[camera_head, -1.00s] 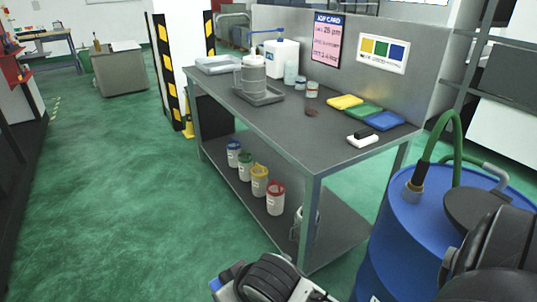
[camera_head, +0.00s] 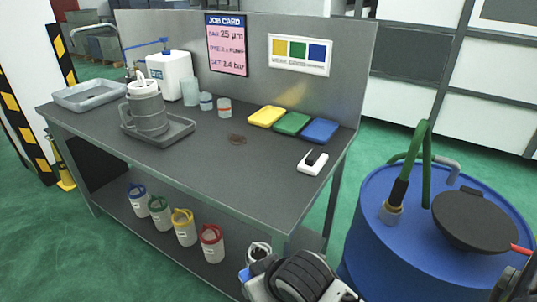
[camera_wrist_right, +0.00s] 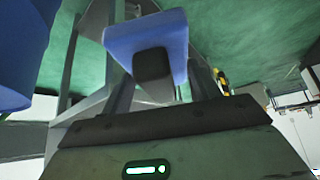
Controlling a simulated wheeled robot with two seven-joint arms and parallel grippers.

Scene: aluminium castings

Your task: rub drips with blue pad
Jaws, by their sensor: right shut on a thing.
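In the right wrist view, my right gripper (camera_wrist_right: 153,68) is shut on a blue pad (camera_wrist_right: 172,32), with a dark finger across its face. In the head view, blue (camera_head: 262,266) shows beside my arm at the bottom, in front of the bench; the fingers are not clear there. Another flat blue piece (camera_head: 320,131) lies on the bench beside a green one (camera_head: 291,123) and a yellow one (camera_head: 267,116). A small dark brown spot (camera_head: 237,139) lies on the bench top. I cannot make out other drips. My left gripper is not in view.
The grey bench (camera_head: 200,170) holds a metal pot (camera_head: 148,112) on a tray, several containers and a white block (camera_head: 312,163) with a dark top. Lidded pots (camera_head: 184,229) stand on the lower shelf. A blue drum (camera_head: 380,250) with a green hose stands at right.

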